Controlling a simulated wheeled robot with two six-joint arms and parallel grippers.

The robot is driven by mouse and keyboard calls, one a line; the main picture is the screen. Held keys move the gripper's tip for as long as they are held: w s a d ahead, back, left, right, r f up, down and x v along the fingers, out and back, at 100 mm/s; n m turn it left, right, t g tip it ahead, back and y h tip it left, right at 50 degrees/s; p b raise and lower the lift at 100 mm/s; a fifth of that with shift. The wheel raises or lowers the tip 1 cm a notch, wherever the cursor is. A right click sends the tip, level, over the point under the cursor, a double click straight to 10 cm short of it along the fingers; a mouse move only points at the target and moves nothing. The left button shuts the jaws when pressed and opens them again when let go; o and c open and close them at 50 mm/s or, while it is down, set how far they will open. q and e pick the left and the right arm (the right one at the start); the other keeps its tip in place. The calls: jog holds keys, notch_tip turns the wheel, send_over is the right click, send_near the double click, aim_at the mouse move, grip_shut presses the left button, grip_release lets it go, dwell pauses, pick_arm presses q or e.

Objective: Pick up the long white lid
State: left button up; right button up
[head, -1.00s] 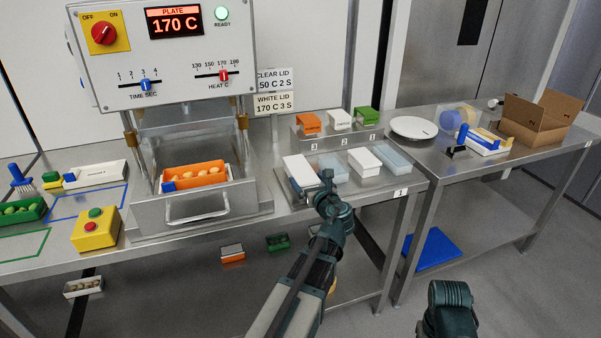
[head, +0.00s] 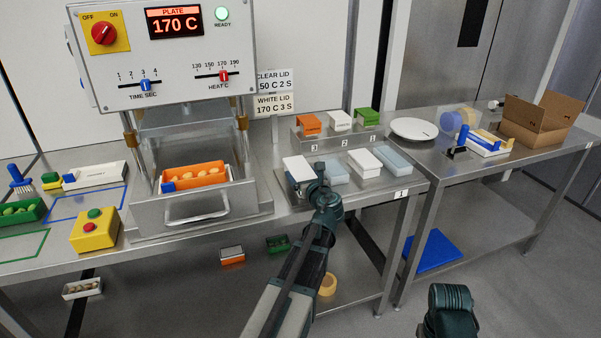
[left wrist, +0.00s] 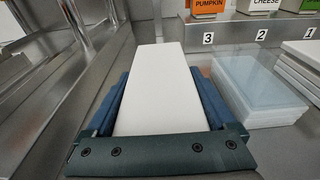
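The long white lid (head: 299,167) lies on the steel table right of the press. It fills the middle of the left wrist view (left wrist: 155,85) as a plain white slab. My left gripper (head: 306,183) is at the lid's near end. In the left wrist view its two blue fingers (left wrist: 160,100) stand wide apart, one along each long side of the lid. Whether they touch the sides is hard to tell, and no lift shows. Part of my right arm shows at the bottom right of the head view, but its fingers do not show.
Clear lids (head: 334,172) and a shorter white lid stack (head: 364,161) stand just right. Behind is a steel riser (head: 335,139) with orange, white and green holders. The press (head: 200,215) with an orange tray (head: 196,177) is close on the left.

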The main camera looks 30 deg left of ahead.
pick_arm(q)
jog(key=c, duration=0.5)
jog(key=shift+r, duration=0.1)
notch_tip(320, 180, up, 10)
jog(key=p, duration=1)
